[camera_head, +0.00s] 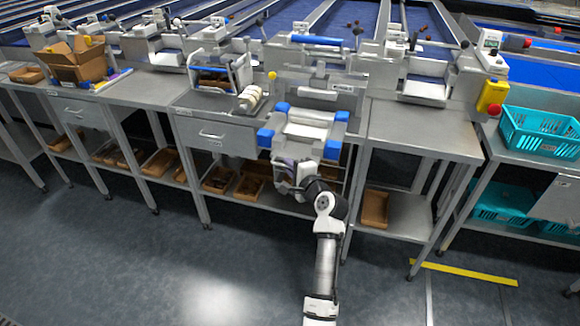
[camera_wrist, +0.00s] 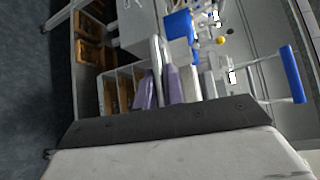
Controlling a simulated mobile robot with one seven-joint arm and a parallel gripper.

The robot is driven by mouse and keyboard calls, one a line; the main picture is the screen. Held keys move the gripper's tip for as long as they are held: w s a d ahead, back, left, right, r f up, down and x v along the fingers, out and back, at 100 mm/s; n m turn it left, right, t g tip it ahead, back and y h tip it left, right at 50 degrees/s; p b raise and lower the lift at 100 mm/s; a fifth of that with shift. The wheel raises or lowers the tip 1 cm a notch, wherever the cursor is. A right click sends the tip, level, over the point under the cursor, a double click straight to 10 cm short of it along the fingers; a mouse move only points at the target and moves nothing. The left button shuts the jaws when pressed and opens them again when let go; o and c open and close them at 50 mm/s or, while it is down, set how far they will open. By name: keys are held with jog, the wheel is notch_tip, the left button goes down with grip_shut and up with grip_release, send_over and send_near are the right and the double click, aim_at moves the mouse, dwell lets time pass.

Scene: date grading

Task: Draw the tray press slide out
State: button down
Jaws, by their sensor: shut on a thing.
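The tray press (camera_head: 318,95) stands on the steel bench. Its slide (camera_head: 307,131) is a pale plate with blue corner blocks. The slide's front end lies at the bench's front edge, above the lower shelf. My gripper (camera_head: 287,177) is at the slide's front, below the front blue blocks. In the wrist view, my gripper (camera_wrist: 160,88) has its two purple-grey fingers close together on a light bar, which seems to be the slide's handle (camera_wrist: 157,52). A blue block (camera_wrist: 180,27) shows just beyond it. The exact contact is partly hidden by the fingers.
A bench drawer (camera_head: 213,135) is shut, left of the slide. Brown bins (camera_head: 249,188) stand on the lower shelf. A teal crate (camera_head: 540,134) is on the right bench, by a yellow box with a red button (camera_head: 493,97). The floor in front is clear.

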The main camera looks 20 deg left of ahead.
dwell(0.4)
jog(key=c, duration=1.5)
grip_release()
jog(key=b+v, duration=0.3)
jog(key=v, duration=1.1)
